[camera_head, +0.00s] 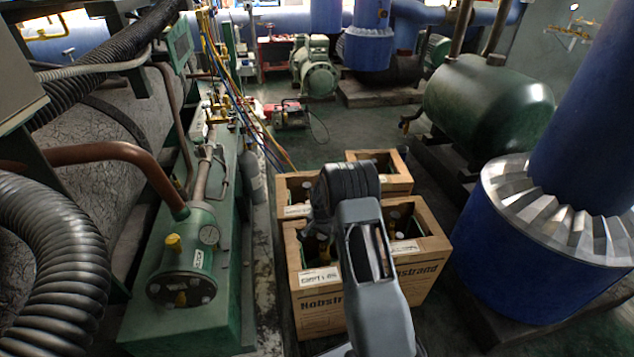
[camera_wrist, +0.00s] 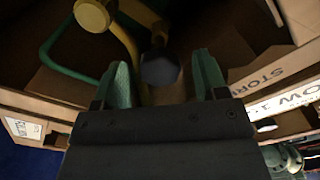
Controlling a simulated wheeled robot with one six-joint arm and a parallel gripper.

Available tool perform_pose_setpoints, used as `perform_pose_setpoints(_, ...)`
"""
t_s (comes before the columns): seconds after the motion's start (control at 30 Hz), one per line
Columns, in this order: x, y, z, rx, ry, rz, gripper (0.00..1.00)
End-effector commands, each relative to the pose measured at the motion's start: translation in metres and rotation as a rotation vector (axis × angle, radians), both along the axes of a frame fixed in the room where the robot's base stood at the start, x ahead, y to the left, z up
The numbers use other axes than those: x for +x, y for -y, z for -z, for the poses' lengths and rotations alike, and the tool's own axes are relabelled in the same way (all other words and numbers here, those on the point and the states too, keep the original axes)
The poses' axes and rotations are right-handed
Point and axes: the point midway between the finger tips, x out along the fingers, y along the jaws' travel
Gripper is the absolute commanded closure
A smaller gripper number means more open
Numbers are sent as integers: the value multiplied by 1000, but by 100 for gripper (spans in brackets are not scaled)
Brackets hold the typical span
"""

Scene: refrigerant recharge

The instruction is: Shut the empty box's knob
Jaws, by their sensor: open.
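In the wrist view my gripper (camera_wrist: 162,64) shows two green fingers, spread apart. A dark, roundish knob (camera_wrist: 160,70) on a brass-coloured stem lies between or just beyond the fingertips; I cannot tell if they touch it. A yellow fitting (camera_wrist: 92,15) and a curved yellow pipe are beside it at upper left. Cardboard box walls (camera_wrist: 270,75) with printed lettering surround this. In the head view my arm reaches over the front cardboard box (camera_head: 418,285), and my gripper is mostly hidden behind my wrist. I cannot tell which box is the empty one.
Two more open cardboard boxes, one behind left (camera_head: 290,185) and one behind right (camera_head: 400,182), stand close by. A green machine (camera_head: 190,255) is on the left. A large blue pipe base (camera_head: 510,270) stands close on the right. Floor is free behind the boxes.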

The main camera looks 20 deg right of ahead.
Motion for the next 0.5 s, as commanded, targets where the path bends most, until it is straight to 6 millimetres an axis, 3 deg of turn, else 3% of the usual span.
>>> perform_pose_setpoints(0.5,-1,1,4,-2,-3,-751,33)
